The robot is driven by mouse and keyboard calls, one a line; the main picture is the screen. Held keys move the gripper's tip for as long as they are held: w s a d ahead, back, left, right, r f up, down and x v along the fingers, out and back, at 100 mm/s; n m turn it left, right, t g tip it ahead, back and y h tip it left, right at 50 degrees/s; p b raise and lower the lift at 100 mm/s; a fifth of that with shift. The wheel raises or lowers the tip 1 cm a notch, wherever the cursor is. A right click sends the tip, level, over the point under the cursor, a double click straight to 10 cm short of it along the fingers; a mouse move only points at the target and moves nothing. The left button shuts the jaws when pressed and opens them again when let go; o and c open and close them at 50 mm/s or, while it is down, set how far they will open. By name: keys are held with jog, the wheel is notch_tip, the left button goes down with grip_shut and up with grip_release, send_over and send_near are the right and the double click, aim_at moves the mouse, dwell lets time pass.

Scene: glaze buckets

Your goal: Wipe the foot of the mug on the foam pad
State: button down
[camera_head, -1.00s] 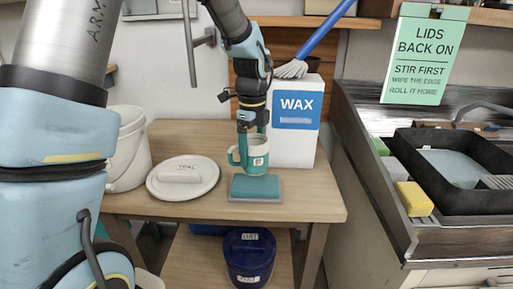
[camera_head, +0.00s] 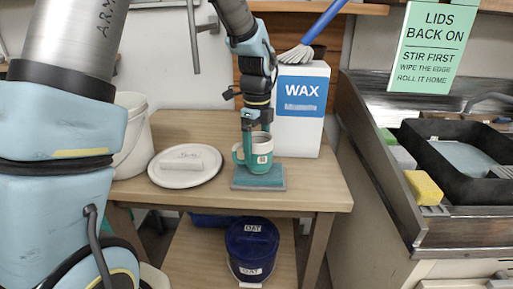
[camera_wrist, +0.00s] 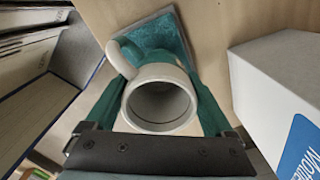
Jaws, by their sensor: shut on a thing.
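The teal-and-white mug (camera_head: 262,158) is upright in my gripper (camera_head: 257,140), its handle to the left. In the wrist view, my gripper's teal fingers close on both sides of the mug (camera_wrist: 160,72), and I look into its empty white inside. The teal foam pad (camera_head: 258,182) lies on its grey base on the wooden table, directly under the mug. The mug's foot is at the pad's surface or just above it; I cannot tell if they touch. The pad (camera_wrist: 158,36) also shows behind the mug in the wrist view.
A white WAX box (camera_head: 302,115) stands close behind and right of the mug. A round white lid (camera_head: 170,178) lies left of the pad, with a white bucket (camera_head: 130,135) beyond it. The table (camera_head: 315,190) is bare right of the pad.

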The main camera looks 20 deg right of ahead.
aim_at(270, 152)
jog(key=shift+f+b, duration=0.3)
jog(key=shift+f, duration=0.3)
dwell(0.4)
